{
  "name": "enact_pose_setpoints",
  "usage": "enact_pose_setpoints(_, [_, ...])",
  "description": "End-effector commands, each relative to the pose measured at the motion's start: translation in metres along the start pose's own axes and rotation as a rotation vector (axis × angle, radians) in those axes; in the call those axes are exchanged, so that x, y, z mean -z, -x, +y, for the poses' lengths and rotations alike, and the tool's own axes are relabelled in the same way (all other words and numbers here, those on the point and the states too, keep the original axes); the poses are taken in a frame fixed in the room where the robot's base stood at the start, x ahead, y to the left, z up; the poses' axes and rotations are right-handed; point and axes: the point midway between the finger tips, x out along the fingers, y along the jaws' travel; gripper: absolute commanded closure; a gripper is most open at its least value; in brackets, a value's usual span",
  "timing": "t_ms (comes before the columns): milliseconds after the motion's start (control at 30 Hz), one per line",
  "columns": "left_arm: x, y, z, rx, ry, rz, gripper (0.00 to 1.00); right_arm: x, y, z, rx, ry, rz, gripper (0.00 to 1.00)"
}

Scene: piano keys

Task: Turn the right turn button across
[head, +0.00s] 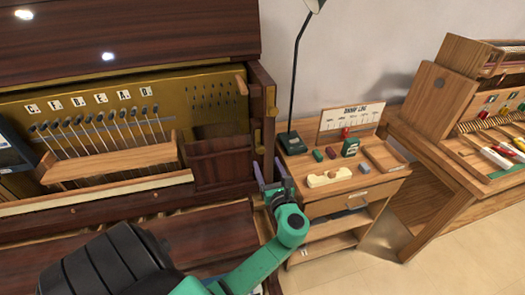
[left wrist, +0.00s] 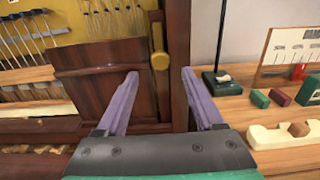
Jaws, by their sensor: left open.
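A small brass-coloured piece with a rounded end (head: 257,138) sits on the right post of the piano case. I take it for the right turn button. In the left wrist view the piece (left wrist: 159,61) appears upright beside the dark wooden panel (left wrist: 105,80). My left gripper (head: 269,172) is open and empty, just below and in front of the piece in the head view. In the left wrist view the purple fingertips (left wrist: 160,76) lie to either side of it, with a visible gap. Contact cannot be told. My right gripper is not in view.
A side bench (head: 340,207) with a lamp (head: 293,138), small coloured blocks and a pale wooden holder (head: 329,177) stands right of the case. A wooden peg-like piece (head: 241,84) is higher on the case. The hammer rail (head: 115,160) lies left. Another bench stands far right.

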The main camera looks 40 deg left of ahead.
Motion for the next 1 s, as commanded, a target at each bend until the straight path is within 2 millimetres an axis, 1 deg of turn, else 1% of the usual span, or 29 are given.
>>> enact_pose_setpoints(33, [-0.004,-0.014,0.0,-0.001,-0.002,-0.004,0.31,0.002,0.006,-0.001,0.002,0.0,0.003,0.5])
enact_pose_setpoints(100, [-0.003,-0.03,0.0,-0.002,-0.001,-0.002,0.31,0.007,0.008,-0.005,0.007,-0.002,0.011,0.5])
enact_pose_setpoints(233, [-0.001,-0.05,-0.001,0.0,-0.001,-0.001,0.31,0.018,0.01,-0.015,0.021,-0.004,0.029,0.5])
enact_pose_setpoints(333, [0.0,-0.056,0.0,0.0,0.0,0.0,0.31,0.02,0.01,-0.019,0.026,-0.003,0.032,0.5])
enact_pose_setpoints(533, [0.001,-0.057,0.0,0.0,0.0,0.001,0.31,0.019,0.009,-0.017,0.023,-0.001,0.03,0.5])
enact_pose_setpoints(567, [0.001,-0.056,0.0,0.0,0.0,0.001,0.34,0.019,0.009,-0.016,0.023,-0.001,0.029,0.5])
enact_pose_setpoints(600, [0.001,-0.056,0.0,0.0,0.0,0.001,0.5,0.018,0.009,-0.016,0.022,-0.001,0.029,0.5])
enact_pose_setpoints(667, [0.001,-0.056,0.0,0.001,0.001,0.001,0.73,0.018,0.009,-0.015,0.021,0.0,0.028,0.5])
enact_pose_setpoints(700, [0.001,-0.056,0.0,0.001,0.001,0.001,0.88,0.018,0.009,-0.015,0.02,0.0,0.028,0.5])
enact_pose_setpoints(733, [0.001,-0.056,0.0,0.0,0.001,0.001,0.99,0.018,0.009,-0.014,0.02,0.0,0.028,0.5])
enact_pose_setpoints(1000, [0.001,-0.056,0.0,0.001,0.013,0.001,1.0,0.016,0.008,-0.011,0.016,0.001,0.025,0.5])
